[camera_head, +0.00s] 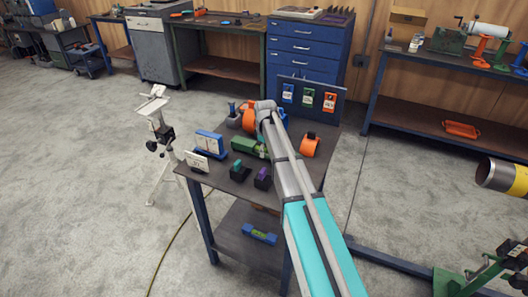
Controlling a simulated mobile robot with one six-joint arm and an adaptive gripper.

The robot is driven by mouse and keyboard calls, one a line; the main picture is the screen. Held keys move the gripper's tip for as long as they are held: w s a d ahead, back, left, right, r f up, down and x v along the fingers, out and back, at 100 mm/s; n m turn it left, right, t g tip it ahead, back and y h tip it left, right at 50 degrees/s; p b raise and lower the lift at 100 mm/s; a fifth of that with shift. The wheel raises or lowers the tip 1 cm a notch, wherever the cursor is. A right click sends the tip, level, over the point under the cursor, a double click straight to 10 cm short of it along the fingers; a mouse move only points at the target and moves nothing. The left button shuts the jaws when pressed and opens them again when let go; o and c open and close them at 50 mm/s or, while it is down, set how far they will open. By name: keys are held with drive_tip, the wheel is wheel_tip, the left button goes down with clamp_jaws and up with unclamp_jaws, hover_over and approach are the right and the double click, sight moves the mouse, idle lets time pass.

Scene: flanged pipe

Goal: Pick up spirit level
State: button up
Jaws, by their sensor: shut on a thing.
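A small blue bar with a yellow-green middle (259,235), which looks like the spirit level, lies on the lower shelf of the near table. It is in the lower middle of the head camera view, left of my arm and well below the tabletop. My arm reaches from the bottom right up over the table, and its grey wrist end is above the back part of the tabletop. My gripper's fingers are hidden at the wrist, so I cannot see what is between them.
The tabletop (217,180) holds a blue box (209,140), a green block (246,146), a white sign (197,160) and orange parts (310,145). A blue panel (334,92) stands behind. A white stand (160,130) is left, a yellow pipe (516,179) right. Floor is open left.

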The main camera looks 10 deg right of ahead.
drive_tip(key=shift+w+r, duration=0.1)
wheel_tip(320, 180, up, 2)
drive_tip(key=shift+p, duration=1.15)
drive_tip(key=s+d+r+p, duration=0.1)
drive_tip(key=r+p, duration=0.1)
drive_tip(key=s+d+r+p, duration=0.1)
drive_tip(key=s+r+p, duration=0.1)
drive_tip(key=r+p, duration=0.1)
drive_tip(key=s+d+r+p, duration=0.1)
drive_tip(key=r+p, duration=0.1)
drive_tip(key=shift+s+r, duration=0.15)
drive_tip(key=shift+s, duration=0.05)
drive_tip(key=s+d+r+p, duration=0.3)
drive_tip(key=s+d, duration=0.2)
drive_tip(key=s, duration=0.2)
drive_tip(key=shift+s+r+p, duration=0.15)
drive_tip(key=shift+r+p, duration=0.05)
drive_tip(key=shift+p, duration=0.15)
drive_tip(key=shift+s, duration=0.1)
